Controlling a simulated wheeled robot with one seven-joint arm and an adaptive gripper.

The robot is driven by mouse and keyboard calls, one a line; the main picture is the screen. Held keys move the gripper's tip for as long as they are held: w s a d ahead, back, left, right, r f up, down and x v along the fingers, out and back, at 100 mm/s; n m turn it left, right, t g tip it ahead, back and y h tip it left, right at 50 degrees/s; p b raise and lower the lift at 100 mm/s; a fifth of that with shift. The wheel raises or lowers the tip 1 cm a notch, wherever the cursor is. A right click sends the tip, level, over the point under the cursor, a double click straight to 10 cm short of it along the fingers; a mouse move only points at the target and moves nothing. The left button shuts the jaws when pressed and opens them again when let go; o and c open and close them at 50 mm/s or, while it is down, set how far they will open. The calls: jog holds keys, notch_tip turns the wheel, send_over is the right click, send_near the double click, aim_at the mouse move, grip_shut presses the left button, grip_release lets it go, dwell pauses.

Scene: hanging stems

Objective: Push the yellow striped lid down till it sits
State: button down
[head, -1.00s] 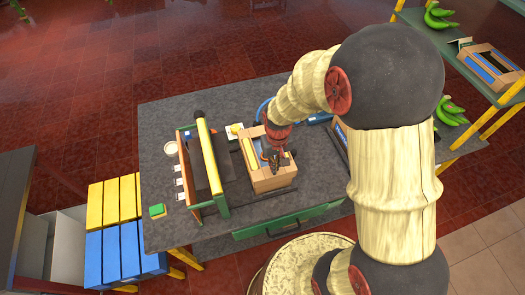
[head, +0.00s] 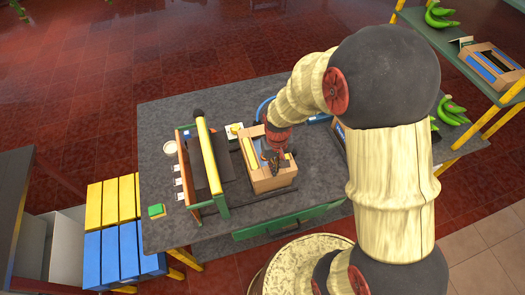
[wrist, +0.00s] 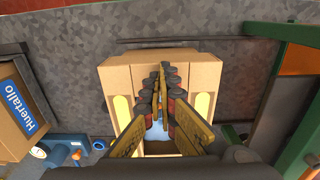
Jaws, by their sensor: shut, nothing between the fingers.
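A tan cardboard carton (head: 268,182) stands on the grey worktop. A yellow stripe (head: 249,152) runs along the left of its top. In the wrist view, yellow rounded stripes (wrist: 203,106) show on both sides of my fingers, on what looks like the yellow striped lid. My gripper (head: 272,168) points down over the carton's top; in the wrist view its fingers (wrist: 163,72) come together at the tips, with nothing between them. The fingers hide the middle of the top, where some blue shows. I cannot tell whether the tips touch the lid, or how it sits.
A green and yellow upright frame (head: 208,150) stands close left of the carton. Another carton with a blue label (wrist: 20,115) is beside it in the wrist view. A green block (head: 157,211) lies at the worktop's left. Bare worktop (head: 235,92) shows behind.

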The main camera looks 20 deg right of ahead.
jog(key=shift+f+b, duration=0.4)
jog(key=shift+f, duration=0.4)
dwell(3.0)
notch_tip(320, 180, up, 9)
jog(key=p, duration=0.6)
dwell(0.4)
jog(key=shift+s, duration=0.1)
dwell(0.4)
jog(key=s+r+t+b, duration=0.5)
jog(key=s+r+b, duration=0.3)
jog(key=s+b, duration=0.5)
jog(key=b, duration=0.6)
jog(key=shift+s+r+t, duration=0.3)
jog(key=shift+s+r, duration=0.1)
